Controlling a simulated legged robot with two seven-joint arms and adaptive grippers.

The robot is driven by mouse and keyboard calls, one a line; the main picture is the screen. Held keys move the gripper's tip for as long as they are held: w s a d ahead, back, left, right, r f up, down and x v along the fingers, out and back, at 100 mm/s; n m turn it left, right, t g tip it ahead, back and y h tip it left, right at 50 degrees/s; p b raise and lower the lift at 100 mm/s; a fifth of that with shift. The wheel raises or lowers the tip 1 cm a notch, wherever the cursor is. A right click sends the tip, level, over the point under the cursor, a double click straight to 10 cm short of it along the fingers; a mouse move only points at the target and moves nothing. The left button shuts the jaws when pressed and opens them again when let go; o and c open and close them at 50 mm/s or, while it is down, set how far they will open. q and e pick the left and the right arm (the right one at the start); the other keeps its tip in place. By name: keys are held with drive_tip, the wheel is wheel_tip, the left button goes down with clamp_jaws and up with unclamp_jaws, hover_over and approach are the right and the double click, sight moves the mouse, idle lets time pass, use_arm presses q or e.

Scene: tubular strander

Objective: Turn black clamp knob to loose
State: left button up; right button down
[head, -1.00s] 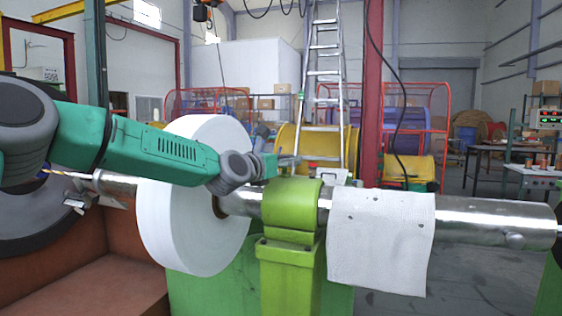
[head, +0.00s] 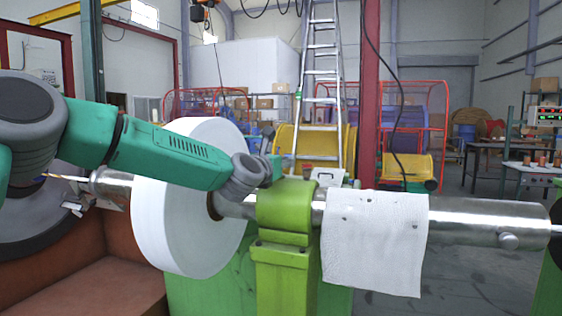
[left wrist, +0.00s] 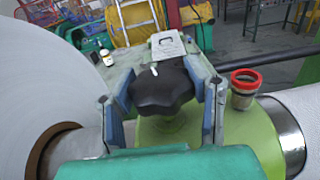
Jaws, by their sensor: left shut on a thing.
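The black clamp knob (left wrist: 163,90) is a lobed star knob in the middle of the left wrist view, above the rounded light-green clamp (left wrist: 170,135). My left gripper (left wrist: 166,82) has one finger on each side of the knob and is shut on it. In the head view my left arm reaches in over the white roll to the green clamp (head: 285,205). There, my left fingertips and the knob cannot be made out. My right gripper is in neither view.
A metal shaft (head: 470,218) runs through the clamp, with the large white roll (head: 165,205) on its left and a white cloth (head: 375,245) over it on the right. A red-rimmed cup (left wrist: 244,88) sits right of my fingers. A ladder (head: 322,100) stands behind.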

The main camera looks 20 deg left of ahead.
use_arm(q)
drive_tip(key=shift+d+f+n+y, duration=0.1)
drive_tip(key=shift+f+n+y, duration=0.35)
drive_tip(key=shift+n+y, duration=0.6)
drive_tip(key=n+g+y, duration=0.1)
drive_tip(key=n+y, duration=0.1)
drive_tip(key=y, duration=0.2)
drive_tip(key=shift+s+d+f+y, duration=0.1)
drive_tip(key=shift+y, duration=0.25)
drive_tip(key=n+g+y+b, duration=0.1)
drive_tip(key=n+g+y, duration=0.2)
drive_tip(key=n+y, duration=0.1)
drive_tip(key=shift+y, duration=0.7)
drive_tip(key=shift+n, duration=0.45)
drive_tip(key=o, duration=1.2)
drive_tip(key=shift+c, duration=0.2)
drive_tip(key=shift+o, duration=0.3)
drive_tip(key=shift+a+r+y, duration=0.2)
drive_tip(key=shift+r+y, duration=0.1)
drive_tip(key=shift+r, duration=0.05)
wheel_tip(320, 180, up, 10)
drive_tip(key=shift+d, duration=0.1)
